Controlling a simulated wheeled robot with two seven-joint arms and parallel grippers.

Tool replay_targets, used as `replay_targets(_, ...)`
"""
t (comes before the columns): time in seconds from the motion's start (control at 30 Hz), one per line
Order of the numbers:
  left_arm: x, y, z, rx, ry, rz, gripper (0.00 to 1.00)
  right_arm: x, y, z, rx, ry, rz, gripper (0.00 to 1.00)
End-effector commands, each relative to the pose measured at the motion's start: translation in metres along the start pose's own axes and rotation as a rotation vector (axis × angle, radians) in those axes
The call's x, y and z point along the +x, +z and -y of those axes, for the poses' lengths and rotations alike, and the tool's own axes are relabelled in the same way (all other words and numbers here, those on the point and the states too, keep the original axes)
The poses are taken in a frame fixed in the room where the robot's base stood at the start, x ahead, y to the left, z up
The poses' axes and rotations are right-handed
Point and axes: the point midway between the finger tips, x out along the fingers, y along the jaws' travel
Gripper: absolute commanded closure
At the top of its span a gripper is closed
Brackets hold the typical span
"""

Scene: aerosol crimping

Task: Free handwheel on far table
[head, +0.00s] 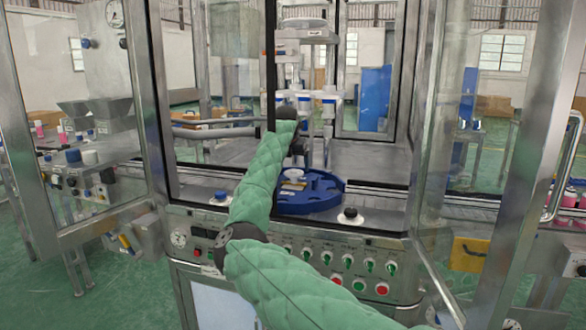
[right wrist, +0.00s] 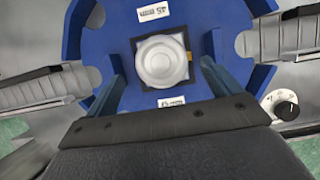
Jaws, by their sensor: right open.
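A blue, notched round plate (head: 318,201) lies inside the open machine cabinet, and its blue surface fills much of the right wrist view (right wrist: 95,30). A pale, round handwheel-like knob (right wrist: 160,60) sits at the plate's middle on a dark square base; it shows small and whitish in the head view (head: 293,174). My right gripper (right wrist: 161,68) is open, with one finger on each side of the knob and visible gaps between. In the head view my right gripper (head: 297,147) is small and partly hidden by my green-sleeved arm. My left gripper is not in view.
Metal door frames stand at both sides of the opening. A panel of switches and buttons (head: 345,264) runs along the front below the plate. A black knob (head: 350,215) stands at its right. Two grey ribbed rails (right wrist: 40,90) flank the plate.

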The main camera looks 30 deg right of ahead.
Motion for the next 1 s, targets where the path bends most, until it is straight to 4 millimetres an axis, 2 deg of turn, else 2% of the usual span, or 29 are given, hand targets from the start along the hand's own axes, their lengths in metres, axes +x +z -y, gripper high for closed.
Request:
replay_targets(0.2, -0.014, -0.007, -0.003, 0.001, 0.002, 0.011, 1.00, 0.021, 0.001, 0.001, 0.000, -0.001, 0.000, 0.11)
replay_targets(0.57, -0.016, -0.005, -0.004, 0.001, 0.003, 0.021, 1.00, 0.026, 0.000, 0.001, 0.000, -0.001, 0.001, 0.11)
replay_targets(0.8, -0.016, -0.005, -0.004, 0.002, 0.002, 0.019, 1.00, 0.025, 0.000, 0.001, 0.000, -0.001, 0.001, 0.55)
replay_targets(1.0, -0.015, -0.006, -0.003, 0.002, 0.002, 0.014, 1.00, 0.026, 0.000, 0.001, -0.010, 0.003, 0.001, 0.55)
